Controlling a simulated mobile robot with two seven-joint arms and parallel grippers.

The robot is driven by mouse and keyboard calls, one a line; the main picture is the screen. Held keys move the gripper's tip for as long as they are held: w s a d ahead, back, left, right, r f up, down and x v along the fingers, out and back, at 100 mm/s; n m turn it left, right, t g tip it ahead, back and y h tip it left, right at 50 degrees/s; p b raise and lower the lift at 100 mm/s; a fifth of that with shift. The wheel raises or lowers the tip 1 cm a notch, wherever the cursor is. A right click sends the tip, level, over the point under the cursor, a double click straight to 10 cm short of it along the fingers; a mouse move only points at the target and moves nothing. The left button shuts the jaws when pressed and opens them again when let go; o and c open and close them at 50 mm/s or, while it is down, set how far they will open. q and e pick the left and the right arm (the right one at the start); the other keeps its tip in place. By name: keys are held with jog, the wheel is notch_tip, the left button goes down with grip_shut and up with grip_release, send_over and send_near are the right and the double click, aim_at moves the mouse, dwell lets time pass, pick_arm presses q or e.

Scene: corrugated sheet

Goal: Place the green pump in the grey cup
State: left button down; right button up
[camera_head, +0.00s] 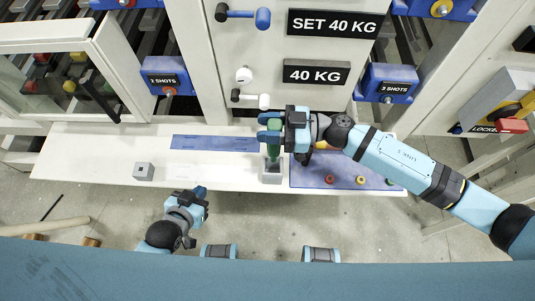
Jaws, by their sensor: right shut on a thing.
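The green pump (273,152) is upright in the grip of my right gripper (268,129), whose arm comes in from the right. The pump's lower end is at the mouth of the grey cup (272,177) on the white shelf; I cannot tell how deep it sits inside. The gripper covers the pump's upper part. My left gripper (201,197) is low in the view, in front of the shelf and left of the cup, apart from both objects. Its finger gap is too small to make out.
A small grey block (143,171) is on the left of the white shelf (95,150). A blue mat (310,178) with red, yellow and green pieces lies right of the cup. A blue strip (215,143) lies behind. A panel with 40 KG signs (316,72) stands at the back.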

aim_at(273, 150)
notch_tip(273, 150, down, 12)
jog(key=b, duration=0.1)
jog(key=shift+b, duration=0.35)
jog(key=o, duration=1)
